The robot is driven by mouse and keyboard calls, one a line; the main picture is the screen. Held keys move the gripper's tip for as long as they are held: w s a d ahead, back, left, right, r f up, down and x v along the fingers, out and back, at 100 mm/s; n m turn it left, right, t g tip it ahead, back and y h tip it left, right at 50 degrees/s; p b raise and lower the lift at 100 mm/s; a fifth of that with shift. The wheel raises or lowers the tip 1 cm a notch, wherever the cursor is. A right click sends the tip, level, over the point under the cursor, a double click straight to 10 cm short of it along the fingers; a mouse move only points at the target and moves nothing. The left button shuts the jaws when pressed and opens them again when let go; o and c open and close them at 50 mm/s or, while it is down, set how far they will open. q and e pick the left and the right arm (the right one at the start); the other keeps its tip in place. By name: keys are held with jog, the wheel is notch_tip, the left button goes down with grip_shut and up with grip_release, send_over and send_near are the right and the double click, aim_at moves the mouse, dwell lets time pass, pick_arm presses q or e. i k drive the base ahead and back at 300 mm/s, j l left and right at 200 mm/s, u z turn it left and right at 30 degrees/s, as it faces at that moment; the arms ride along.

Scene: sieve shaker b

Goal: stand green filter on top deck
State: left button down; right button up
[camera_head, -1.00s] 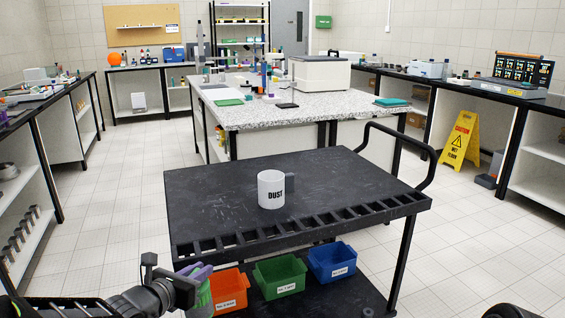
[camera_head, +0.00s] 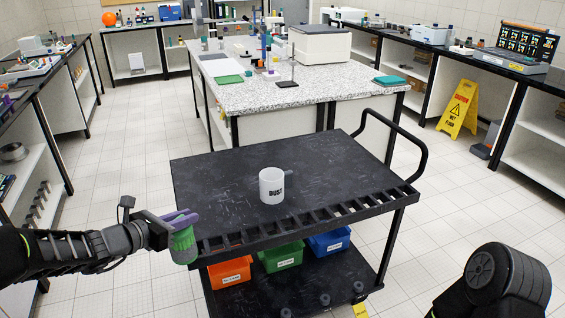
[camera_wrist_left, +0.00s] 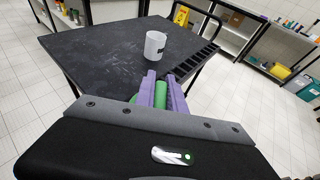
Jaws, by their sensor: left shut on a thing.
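The green filter (camera_head: 183,245) is a green cylinder held in my left gripper (camera_head: 180,222), whose purple fingers are shut on it. It hangs off the left front corner of the cart, beside the slotted front edge. In the left wrist view the green filter (camera_wrist_left: 161,95) shows between the purple fingers (camera_wrist_left: 157,88), partly hidden by them. The top deck (camera_head: 220,180) is a dark flat cart surface. My right gripper is not in view; only a part of my right arm shows at the lower right.
A white mug (camera_head: 272,186) marked DUST stands near the middle of the deck. Orange (camera_head: 229,272), green (camera_head: 281,256) and blue (camera_head: 329,242) bins sit on the lower shelf. A black handle (camera_head: 415,145) rises at the right. The deck's left and back areas are clear.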

aim_at(217, 214)
jog(key=i, duration=0.9)
